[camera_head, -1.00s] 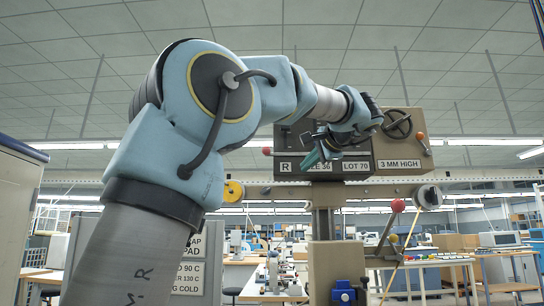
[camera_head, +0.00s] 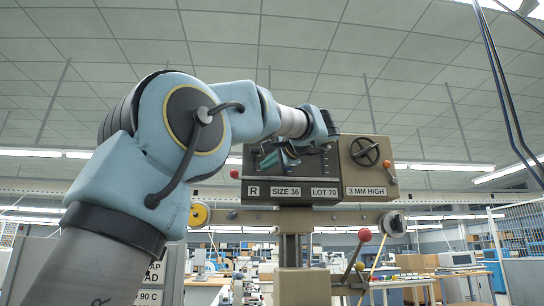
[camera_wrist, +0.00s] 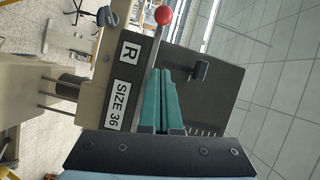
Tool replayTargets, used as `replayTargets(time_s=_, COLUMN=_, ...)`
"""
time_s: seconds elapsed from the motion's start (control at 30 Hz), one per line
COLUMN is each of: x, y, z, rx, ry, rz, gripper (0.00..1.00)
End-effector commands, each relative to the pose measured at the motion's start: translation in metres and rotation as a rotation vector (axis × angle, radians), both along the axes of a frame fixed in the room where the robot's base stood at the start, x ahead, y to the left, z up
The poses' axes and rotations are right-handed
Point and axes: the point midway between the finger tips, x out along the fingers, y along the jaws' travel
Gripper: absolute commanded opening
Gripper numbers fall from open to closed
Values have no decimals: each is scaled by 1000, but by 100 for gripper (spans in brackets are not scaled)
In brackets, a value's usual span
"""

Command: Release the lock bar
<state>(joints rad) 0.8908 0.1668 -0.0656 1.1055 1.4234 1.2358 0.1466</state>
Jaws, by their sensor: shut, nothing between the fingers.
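The stamping press head (camera_head: 375,180) has a dark front box (camera_head: 330,165) with labels R, SIZE 36 and LOT 70. My gripper (camera_head: 268,163) has teal fingers and is in front of the left part of this box, above the R and SIZE labels. In the wrist view my gripper (camera_wrist: 163,72) is shut and empty, its fingers beside the label strip. A small black knob or bar end (camera_wrist: 201,70) stands out beside the fingertips, apart from them. I cannot tell surely which part is the lock bar. A red ball on a rod (camera_wrist: 163,15) lies beyond the fingertips; it also shows in the head view (camera_head: 235,173).
A handwheel (camera_head: 364,152) and an orange-red knob (camera_head: 388,163) are on the press's right side. A lever with a red ball (camera_head: 364,235) stands below. A yellow spool (camera_head: 199,215) hangs at left. Work tables stand behind.

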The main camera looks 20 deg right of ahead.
Motion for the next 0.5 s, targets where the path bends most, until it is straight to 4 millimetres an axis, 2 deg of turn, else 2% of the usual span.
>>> replayTargets(time_s=0.03, x=12, y=4, z=3, rx=2, ry=1, rz=4, gripper=0)
replayTargets(time_s=0.2, x=45, y=12, z=1, rx=1, ry=3, rz=2, gripper=0)
replayTargets(time_s=0.3, x=42, y=28, z=-3, rx=1, ry=0, rz=1, gripper=0)
replayTargets(time_s=0.5, x=42, y=46, z=-8, rx=1, ry=0, rz=1, gripper=0)
